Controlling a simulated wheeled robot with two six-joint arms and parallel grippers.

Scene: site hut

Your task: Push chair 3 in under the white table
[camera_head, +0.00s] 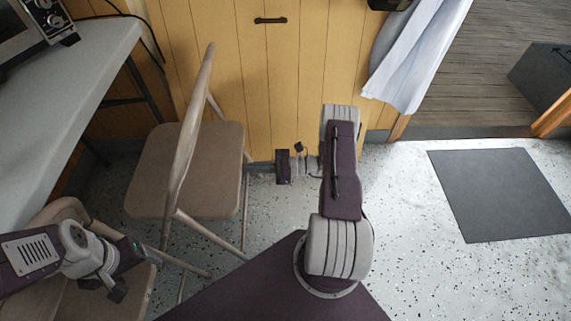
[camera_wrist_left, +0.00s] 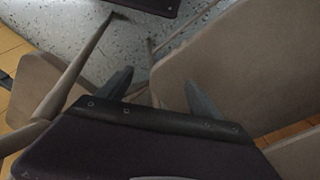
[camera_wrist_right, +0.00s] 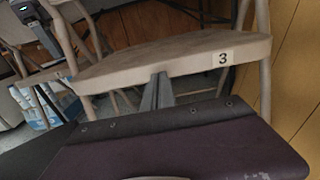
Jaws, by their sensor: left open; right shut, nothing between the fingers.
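Chair 3 (camera_head: 205,170) is pale wood with a brown seat. It stands beside the white table (camera_head: 62,95) in the head view, mostly clear of the tabletop. In the right wrist view its seat edge (camera_wrist_right: 190,62) bears a "3" label. My right gripper (camera_head: 249,167) is shut and empty, its fingertips (camera_wrist_right: 157,82) at that seat edge; I cannot tell whether they touch. My left gripper (camera_head: 146,250) is open and empty, low on the left by a second chair (camera_head: 85,300). Its spread fingers (camera_wrist_left: 158,88) show in the left wrist view between chair parts.
A yellow plank wall (camera_head: 280,85) runs behind chair 3. A grey appliance (camera_head: 30,30) stands on the table. A white cloth (camera_head: 415,55) hangs near the doorway. A dark mat (camera_head: 500,195) lies at the right; the speckled floor (camera_head: 410,250) before it is clear.

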